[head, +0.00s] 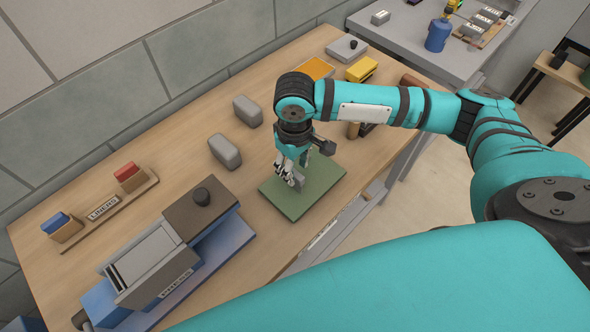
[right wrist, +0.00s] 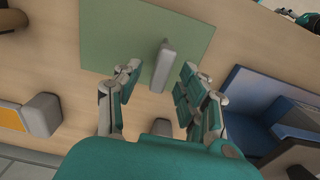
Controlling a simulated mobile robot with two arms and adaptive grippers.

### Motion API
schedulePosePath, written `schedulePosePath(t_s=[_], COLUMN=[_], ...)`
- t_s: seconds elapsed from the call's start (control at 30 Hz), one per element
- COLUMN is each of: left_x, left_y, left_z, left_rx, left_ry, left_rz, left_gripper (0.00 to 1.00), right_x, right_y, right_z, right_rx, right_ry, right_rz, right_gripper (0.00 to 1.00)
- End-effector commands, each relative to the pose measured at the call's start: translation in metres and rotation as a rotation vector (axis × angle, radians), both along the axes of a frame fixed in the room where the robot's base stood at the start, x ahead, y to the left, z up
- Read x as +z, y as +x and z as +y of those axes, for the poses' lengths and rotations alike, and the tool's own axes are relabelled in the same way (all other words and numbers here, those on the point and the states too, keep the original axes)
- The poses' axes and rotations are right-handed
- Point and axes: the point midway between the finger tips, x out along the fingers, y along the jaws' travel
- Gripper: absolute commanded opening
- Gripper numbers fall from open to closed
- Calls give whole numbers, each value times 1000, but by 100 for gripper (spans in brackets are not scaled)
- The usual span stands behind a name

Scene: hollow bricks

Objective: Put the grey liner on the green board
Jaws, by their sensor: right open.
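The green board (head: 320,187) lies flat on the wooden table, and it also fills the upper middle of the right wrist view (right wrist: 110,40). A small grey piece, which looks like the grey liner (right wrist: 163,65), stands on the board; in the head view my fingers partly hide it. My right gripper (head: 291,174) is above the board.
Two grey blocks (head: 248,111) (head: 225,151) stand behind the board. A blue and grey machine (head: 160,258) is at the left front. A rack labelled LINERS (head: 103,208) holds red and blue pieces. A yellow block (head: 362,69) is at the back right.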

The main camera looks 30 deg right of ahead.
Motion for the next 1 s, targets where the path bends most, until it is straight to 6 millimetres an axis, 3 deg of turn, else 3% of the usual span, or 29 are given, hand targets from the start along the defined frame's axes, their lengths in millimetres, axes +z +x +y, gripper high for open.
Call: schedulePosePath(t_s=[0.3, 0.5, 1.0], left_x=[-12, -14, -14], left_y=[2, 2, 3], left_z=[0, 0, -1], left_rx=[0, 0, -1], left_ry=[-1, -1, -1], left_rz=[-3, -3, -5], left_gripper=[100, 100, 100], right_x=[68, 95, 101], right_y=[1, 1, 0], right_z=[1, 0, 1], right_rx=[1, 0, 4], right_ry=[2, 1, 3], right_rz=[-6, -3, -1], right_gripper=[41, 41, 41])
